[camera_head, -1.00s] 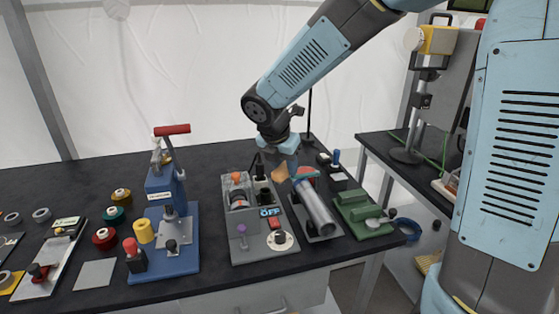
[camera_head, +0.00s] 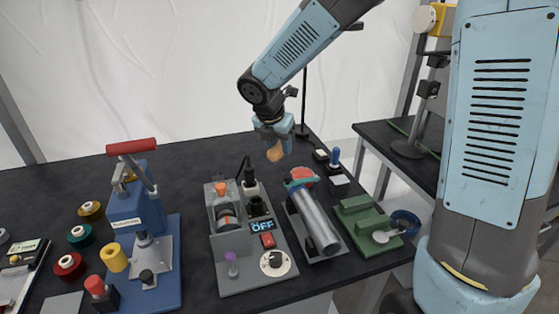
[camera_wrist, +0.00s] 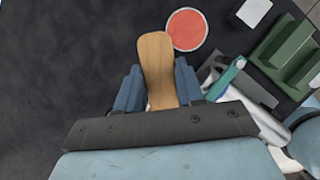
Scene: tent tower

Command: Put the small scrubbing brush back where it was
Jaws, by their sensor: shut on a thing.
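My gripper (camera_head: 276,143) is shut on a tan, wooden-looking piece, taken to be the small scrubbing brush (camera_head: 275,153). It hangs above the back of the black table. In the wrist view the brush (camera_wrist: 155,60) sits between the two blue fingers, its rounded end pointing away from the palm. Its bristles are not seen. A round red pad (camera_head: 302,173) lies on the table to the right of the brush and below it; it also shows in the wrist view (camera_wrist: 187,29). I cannot tell which spot the brush came from.
A metal cylinder on a stand (camera_head: 316,223) is in front of the red pad. A green block holder (camera_head: 366,222) is to its right. A grey machine with an OFF display (camera_head: 246,268) and a blue press (camera_head: 136,212) stand left. Bare table lies behind the press.

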